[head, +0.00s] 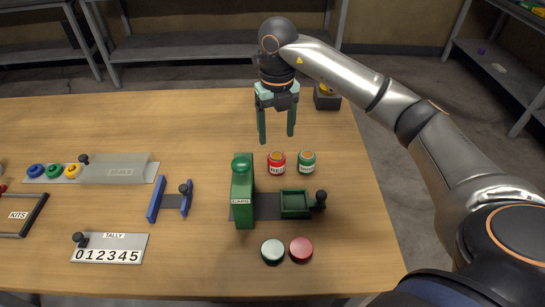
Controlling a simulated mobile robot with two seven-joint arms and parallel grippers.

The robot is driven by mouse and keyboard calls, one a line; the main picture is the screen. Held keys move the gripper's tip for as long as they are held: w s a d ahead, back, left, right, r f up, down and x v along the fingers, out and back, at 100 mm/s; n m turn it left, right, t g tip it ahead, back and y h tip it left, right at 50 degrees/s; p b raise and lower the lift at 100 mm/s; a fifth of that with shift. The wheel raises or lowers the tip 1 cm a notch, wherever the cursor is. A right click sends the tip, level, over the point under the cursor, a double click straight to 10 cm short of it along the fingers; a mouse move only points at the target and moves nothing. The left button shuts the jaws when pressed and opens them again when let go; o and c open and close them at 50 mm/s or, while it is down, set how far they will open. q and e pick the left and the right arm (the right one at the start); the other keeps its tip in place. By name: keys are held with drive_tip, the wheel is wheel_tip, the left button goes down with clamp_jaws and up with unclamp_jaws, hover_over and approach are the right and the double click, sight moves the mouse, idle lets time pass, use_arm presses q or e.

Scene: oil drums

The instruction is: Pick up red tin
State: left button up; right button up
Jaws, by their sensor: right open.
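The red tin (276,164) stands upright on the wooden table (340,235), right of the tall green caps dispenser. A green tin (307,163) stands close beside it on the right. My right gripper (277,138) points down with its two green fingers apart and nothing between them. It is above and slightly behind the red tin, apart from it. My left gripper is not in view.
The green caps dispenser (243,190) and a small green tray (295,204) with a black knob stand near the tins. A pale round lid (272,251) and a red round lid (301,249) lie in front. A tally counter (110,248) and blue clamp (156,200) are left.

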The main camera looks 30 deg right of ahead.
sight(277, 156)
drive_tip(key=f, duration=1)
drive_tip(key=shift+s+p, duration=0.25)
drive_tip(key=shift+p, duration=0.15)
clamp_jaws()
